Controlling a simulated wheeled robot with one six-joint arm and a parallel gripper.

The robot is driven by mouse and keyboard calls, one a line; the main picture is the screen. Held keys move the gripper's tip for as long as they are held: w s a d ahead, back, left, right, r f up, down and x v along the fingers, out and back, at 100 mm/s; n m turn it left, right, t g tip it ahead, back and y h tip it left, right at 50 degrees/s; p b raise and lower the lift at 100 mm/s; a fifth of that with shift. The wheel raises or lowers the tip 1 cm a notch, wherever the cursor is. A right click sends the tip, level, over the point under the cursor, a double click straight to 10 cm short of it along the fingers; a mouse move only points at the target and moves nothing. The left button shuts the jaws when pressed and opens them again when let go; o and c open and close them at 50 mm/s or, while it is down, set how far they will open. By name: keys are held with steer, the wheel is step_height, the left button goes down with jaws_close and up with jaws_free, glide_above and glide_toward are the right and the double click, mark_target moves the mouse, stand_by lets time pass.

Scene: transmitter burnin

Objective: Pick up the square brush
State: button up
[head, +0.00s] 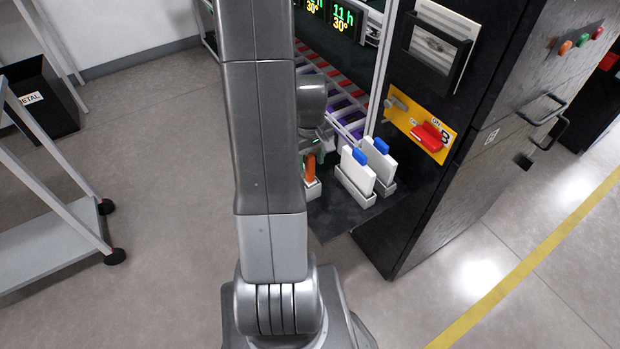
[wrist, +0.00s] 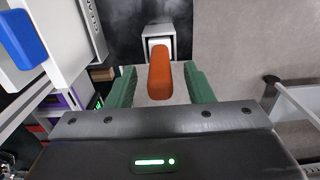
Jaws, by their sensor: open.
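An orange-handled tool (wrist: 160,72), which looks like the square brush, stands in a small pale holder (wrist: 158,31) on a dark shelf. In the head view the orange handle (head: 309,167) shows just right of my arm. My gripper (wrist: 160,86) is open, with one green finger on each side of the orange handle. Gaps show between the handle and both fingers, and I cannot tell how deep it sits between them. The tool's lower end is hidden in the holder. In the head view my gripper (head: 318,143) is largely hidden by my arm.
Two white pieces with blue grips (head: 357,170) (head: 381,160) stand in holders right of the orange tool. A black cabinet (head: 440,190) with a yellow panel and red handle (head: 430,136) is to the right. A white cart (head: 50,240) stands left. Open floor lies between.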

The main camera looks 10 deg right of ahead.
steer(key=shift+f, duration=0.35)
steer(key=shift+c, duration=0.5)
jaws_close()
steer(key=shift+r, duration=0.1)
